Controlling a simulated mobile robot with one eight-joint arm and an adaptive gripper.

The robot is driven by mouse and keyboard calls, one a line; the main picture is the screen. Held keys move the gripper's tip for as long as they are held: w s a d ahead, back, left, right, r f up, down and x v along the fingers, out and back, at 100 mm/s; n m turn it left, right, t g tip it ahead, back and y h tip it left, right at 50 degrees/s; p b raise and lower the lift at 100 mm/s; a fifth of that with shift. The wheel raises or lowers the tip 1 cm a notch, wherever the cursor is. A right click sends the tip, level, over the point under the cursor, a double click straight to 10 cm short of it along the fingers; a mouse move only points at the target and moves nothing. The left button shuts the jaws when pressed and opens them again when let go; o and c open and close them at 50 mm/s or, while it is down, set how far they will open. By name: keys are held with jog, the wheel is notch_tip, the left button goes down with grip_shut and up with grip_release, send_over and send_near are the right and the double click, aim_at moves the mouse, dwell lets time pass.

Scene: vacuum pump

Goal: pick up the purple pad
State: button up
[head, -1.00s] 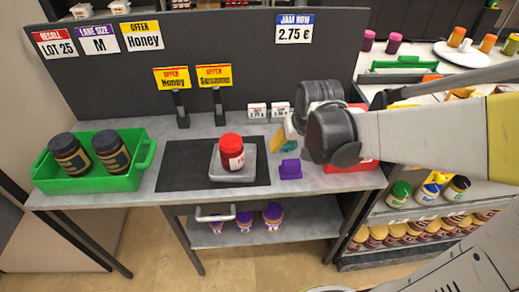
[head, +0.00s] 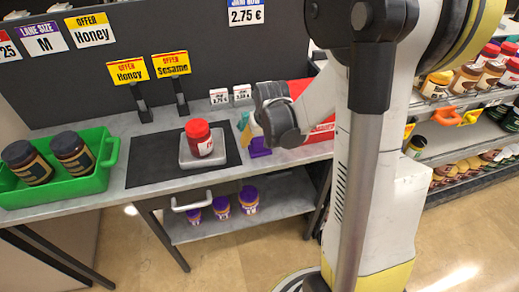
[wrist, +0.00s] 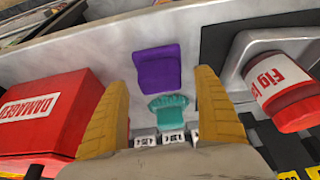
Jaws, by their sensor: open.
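The purple pad (head: 260,147) lies on the grey counter, to the right of the scale with the red jar, partly hidden by my gripper in the head view. In the wrist view the purple pad (wrist: 158,67) lies flat just beyond and between my fingertips. My gripper (head: 246,124) is over the counter beside the pad. In the wrist view its yellow fingers (wrist: 162,82) are spread wide with nothing held. A teal pad (wrist: 168,104) lies between the fingers, nearer the palm than the purple pad. The height of the fingertips above the counter is hard to tell.
A red box (wrist: 45,112) marked DAMAGED stands close to one finger. On the other side are the scale (head: 187,157) and red-lidded jar (head: 199,138) on a dark mat. Small price cards (head: 219,97) stand behind. A green crate (head: 90,187) holds two dark jars.

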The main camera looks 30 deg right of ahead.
aim_at(260, 139)
jog(key=shift+b+x, duration=0.3)
jog(key=shift+x, duration=0.95)
jog(key=shift+r, duration=0.1)
jog(key=c, duration=1.3)
notch_tip(260, 139, up, 10)
jog(key=p, duration=0.4)
jog(key=shift+p, duration=0.3)
